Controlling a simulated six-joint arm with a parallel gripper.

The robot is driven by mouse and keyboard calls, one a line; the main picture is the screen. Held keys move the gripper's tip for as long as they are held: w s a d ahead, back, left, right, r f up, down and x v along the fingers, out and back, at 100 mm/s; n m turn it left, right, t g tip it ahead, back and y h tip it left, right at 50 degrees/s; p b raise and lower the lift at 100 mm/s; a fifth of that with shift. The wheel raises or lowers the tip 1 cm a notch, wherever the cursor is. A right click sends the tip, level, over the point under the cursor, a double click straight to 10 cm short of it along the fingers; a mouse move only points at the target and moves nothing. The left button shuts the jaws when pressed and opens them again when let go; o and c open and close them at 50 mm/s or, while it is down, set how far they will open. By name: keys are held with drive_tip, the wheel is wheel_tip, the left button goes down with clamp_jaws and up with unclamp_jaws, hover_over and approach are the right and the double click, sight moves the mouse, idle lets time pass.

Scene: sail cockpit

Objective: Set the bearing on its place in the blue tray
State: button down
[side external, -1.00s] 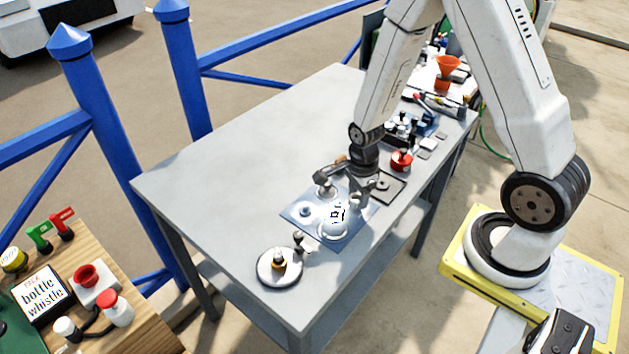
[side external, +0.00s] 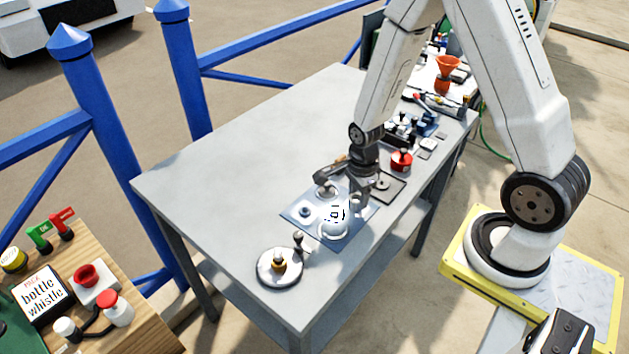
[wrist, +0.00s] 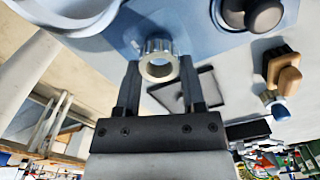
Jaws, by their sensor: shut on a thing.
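The bearing (wrist: 158,62), a short metal ring, sits between the two dark fingers of my gripper (wrist: 158,78) in the wrist view. My gripper is shut on it. The blue tray (wrist: 120,38) is behind the ring in the wrist view. In the side view the blue tray (side external: 296,214) lies flat on the table and carries several pale round parts. My gripper (side external: 358,201) is over its right side in that view, and the bearing is hard to make out there. I cannot tell whether the bearing touches the tray.
A white part with dark markings (side external: 334,216) stands on the tray close to my gripper. A dark square tray (side external: 389,190) and a red round part (side external: 401,162) are to the right. A round plate with a knob (side external: 279,272) is at the front. The table's left half is clear.

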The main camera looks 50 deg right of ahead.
drive_tip(key=shift+f, duration=0.6)
idle(0.3)
drive_tip(key=shift+c, duration=2.3)
unclamp_jaws()
drive_tip(key=shift+r, duration=0.1)
wheel_tip(320, 180, up, 11)
drive_tip(key=s+a+r+n+t, duration=0.1)
drive_tip(key=a+n, duration=0.2)
drive_tip(key=n, duration=0.8)
drive_tip(key=s+a+r+n+t, duration=0.1)
drive_tip(key=s+a+r+n, duration=0.1)
drive_tip(key=n, duration=0.9)
drive_tip(key=shift+a+r+n+t, duration=0.2)
drive_tip(key=shift+a+n+t, duration=0.1)
drive_tip(key=shift+a, duration=0.3)
